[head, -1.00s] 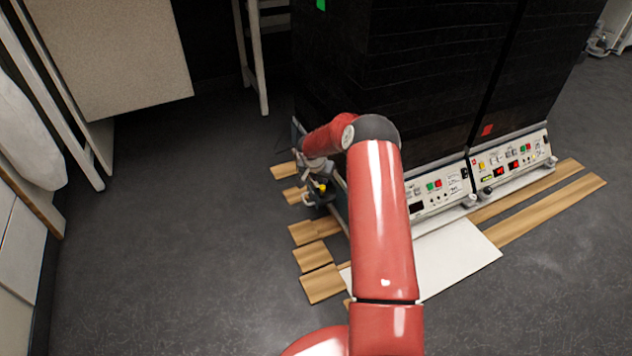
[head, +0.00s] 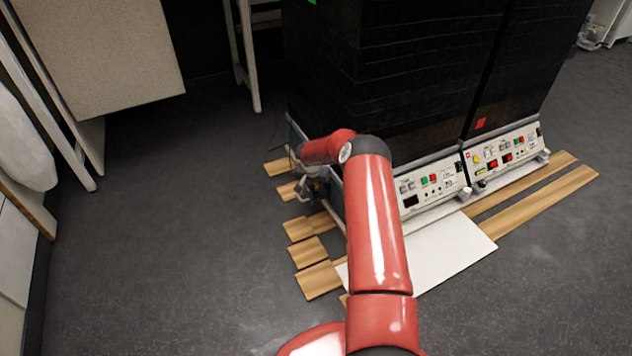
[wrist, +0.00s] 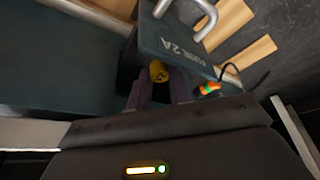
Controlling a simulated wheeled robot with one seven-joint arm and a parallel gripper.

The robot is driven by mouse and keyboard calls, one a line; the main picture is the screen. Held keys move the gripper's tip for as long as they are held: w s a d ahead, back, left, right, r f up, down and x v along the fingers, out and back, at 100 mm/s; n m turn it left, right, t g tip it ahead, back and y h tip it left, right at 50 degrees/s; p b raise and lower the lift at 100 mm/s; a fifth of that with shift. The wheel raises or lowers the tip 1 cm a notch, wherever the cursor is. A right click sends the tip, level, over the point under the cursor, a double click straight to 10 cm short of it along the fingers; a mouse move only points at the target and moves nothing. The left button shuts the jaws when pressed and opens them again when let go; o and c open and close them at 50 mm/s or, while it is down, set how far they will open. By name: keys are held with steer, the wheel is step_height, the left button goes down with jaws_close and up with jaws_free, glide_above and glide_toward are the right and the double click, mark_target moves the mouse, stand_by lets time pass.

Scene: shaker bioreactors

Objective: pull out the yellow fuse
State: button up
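The yellow fuse (wrist: 158,72) shows in the wrist view as a small yellow cap in front of the dark teal side panel (wrist: 165,30), which is marked "FUSE 2A". The two dark fingers of my gripper (wrist: 160,90) stand on either side of the fuse, with a narrow dark gap between them. I cannot tell whether they touch it, or whether the fuse is still seated in the panel. In the head view my gripper (head: 312,188) is at the left side of the shaker bioreactor (head: 400,190); the fuse cannot be made out there.
An orange and green connector-like piece (wrist: 208,89) with a black cable lies right of the fingers. A metal handle (wrist: 205,20) sticks out above. Wooden slats (head: 318,280) and a white sheet (head: 445,260) lie under the machines. The grey floor (head: 180,240) at the left is clear.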

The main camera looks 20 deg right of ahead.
mark_target(316, 184)
jaws_close()
steer(key=shift+r, duration=0.1)
steer(key=shift+r, duration=0.35)
steer(key=shift+r, duration=0.6)
steer(key=shift+r, duration=0.3)
steer(key=shift+r+p, duration=0.65)
steer(key=shift+r, duration=0.85)
